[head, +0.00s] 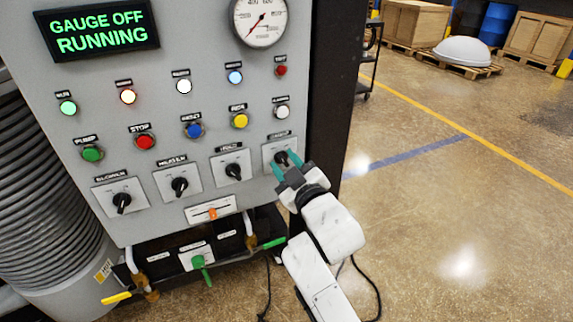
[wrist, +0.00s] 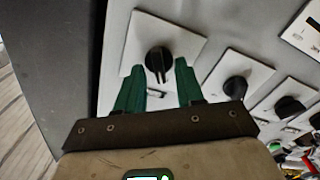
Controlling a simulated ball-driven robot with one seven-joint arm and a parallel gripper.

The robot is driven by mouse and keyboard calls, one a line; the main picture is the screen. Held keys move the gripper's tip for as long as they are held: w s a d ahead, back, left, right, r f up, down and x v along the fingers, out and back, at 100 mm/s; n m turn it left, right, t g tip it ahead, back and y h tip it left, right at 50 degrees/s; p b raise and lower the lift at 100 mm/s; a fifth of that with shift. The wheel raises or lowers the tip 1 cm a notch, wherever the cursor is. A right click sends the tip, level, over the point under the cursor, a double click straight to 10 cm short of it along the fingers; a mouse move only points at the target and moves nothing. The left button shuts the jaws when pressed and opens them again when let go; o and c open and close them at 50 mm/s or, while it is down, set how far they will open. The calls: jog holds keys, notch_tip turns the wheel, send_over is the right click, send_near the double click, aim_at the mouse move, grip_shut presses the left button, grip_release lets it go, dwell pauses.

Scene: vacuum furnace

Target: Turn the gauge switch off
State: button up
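The rightmost black rotary switch (head: 281,157) sits on a white plate in the bottom switch row of the grey panel; its small label is too blurred to read surely. The same knob (wrist: 158,59) shows in the wrist view, its ridge pointing down the picture toward my gripper. My gripper (head: 286,163) is open, its two green fingers at this switch. In the wrist view the fingertips (wrist: 160,66) lie on either side of the knob, with a gap visible on both sides; I cannot tell how deep they reach. The display (head: 98,29) reads "GAUGE OFF RUNNING".
Other black switches, such as the nearest one (head: 233,171), stand left of my gripper. Above are push buttons, lamps and a round dial (head: 259,20). An orange slider (head: 212,212) and green-handled valve (head: 200,265) sit below. The floor at right is open.

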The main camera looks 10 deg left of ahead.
jog(key=b+v, duration=0.1)
jog(key=v, duration=0.9)
jog(key=shift+s+d, duration=0.25)
jog(key=shift+s, duration=0.05)
jog(key=shift+f, duration=0.1)
jog(key=s+d+f+m+g+h, duration=0.35)
jog(key=s+d+f, duration=0.3)
jog(key=f, duration=0.25)
jog(key=s+d+f+m+g+h, duration=0.25)
jog(key=s+d+f+m, duration=0.2)
jog(key=d+f, duration=0.4)
jog(key=s+d+f+m+g+h, duration=0.1)
jog(key=s+d+f+g, duration=0.1)
jog(key=s+d, duration=0.3)
jog(key=s+d+f+m+g+h, duration=0.1)
jog(key=s+d+f+m+g, duration=0.1)
jog(key=s, duration=0.9)
jog(key=s+d+f+m+g+h, duration=0.2)
jog(key=s+d+f+g, duration=0.2)
jog(key=s+d, duration=0.4)
jog(key=shift+s+d+f, duration=0.3)
jog(key=shift+s+f, duration=0.1)
jog(key=shift+f, duration=0.5)
